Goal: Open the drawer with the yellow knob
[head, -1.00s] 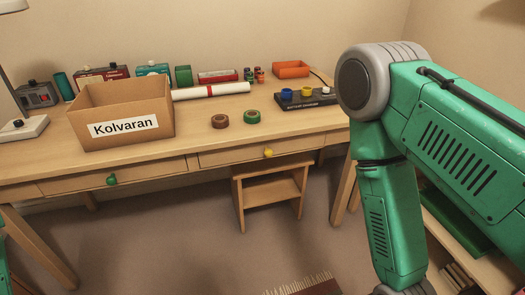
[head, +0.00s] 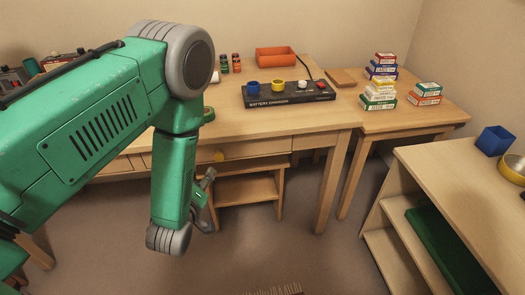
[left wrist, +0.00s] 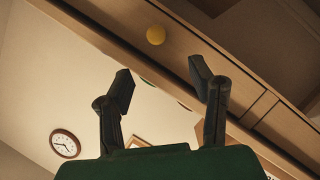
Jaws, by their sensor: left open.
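The yellow knob (head: 218,156) sits on the desk's drawer front (head: 255,149), just right of my left forearm in the head view. The drawer looks closed, its front level with the desk edge; my arm hides its left part. In the left wrist view the yellow knob (left wrist: 155,35) is beyond the fingertips, between them to the left of centre. My left gripper (left wrist: 164,78) is open and empty, apart from the knob. In the head view the left gripper (head: 208,180) is below the knob, partly hidden by my wrist. My right gripper is not in view.
A side table (head: 415,118) holds stacked small boxes. A low shelf unit (head: 450,180) stands at the right. Open floor lies in front of the desk.

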